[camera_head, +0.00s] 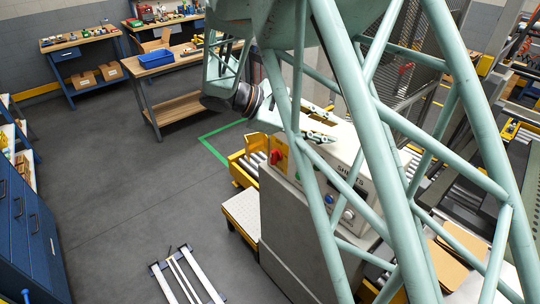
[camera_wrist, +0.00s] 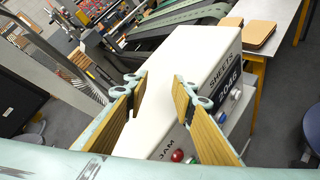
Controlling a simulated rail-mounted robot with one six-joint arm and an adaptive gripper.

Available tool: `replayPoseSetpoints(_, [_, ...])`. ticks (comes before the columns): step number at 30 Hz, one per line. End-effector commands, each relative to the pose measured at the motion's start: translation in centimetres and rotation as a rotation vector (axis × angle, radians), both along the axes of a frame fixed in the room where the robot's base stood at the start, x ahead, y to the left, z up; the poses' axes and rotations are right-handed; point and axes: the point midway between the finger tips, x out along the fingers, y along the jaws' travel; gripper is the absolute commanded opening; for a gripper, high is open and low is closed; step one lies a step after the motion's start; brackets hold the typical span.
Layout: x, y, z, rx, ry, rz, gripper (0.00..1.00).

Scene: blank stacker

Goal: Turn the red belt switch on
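A red switch-like part (camera_head: 276,157) sticks out at the left end of the white control box (camera_head: 345,150) in the head view; its setting is too small to tell. The wrist view shows the box's white top (camera_wrist: 178,65) and a round red part (camera_wrist: 177,156) beside the word JAM. My gripper (camera_head: 319,127) is over the box top, partly behind my lattice arm in the head view. In the wrist view my gripper (camera_wrist: 160,79) has its two yellow-padded fingers wide apart with nothing between them. I cannot tell whether it touches the box.
The box front has a SHEETS label, a display (camera_wrist: 229,88) and a blue button (camera_wrist: 236,94). A yellow-framed roller conveyor (camera_head: 247,163) lies left of the box. A grey cabinet stands below it. Workbenches (camera_head: 172,108) are behind.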

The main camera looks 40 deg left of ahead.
Motion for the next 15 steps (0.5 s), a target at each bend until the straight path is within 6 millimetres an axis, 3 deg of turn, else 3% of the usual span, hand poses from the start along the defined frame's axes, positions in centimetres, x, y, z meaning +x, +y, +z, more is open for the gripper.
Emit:
replayPoseSetpoints(7, [-1.7, 6.6, -0.5, -0.130, -0.024, 0.149, 0.24])
replayPoseSetpoints(15, [-4.3, 11.3, -4.1, -0.282, -0.028, 0.280, 0.24])
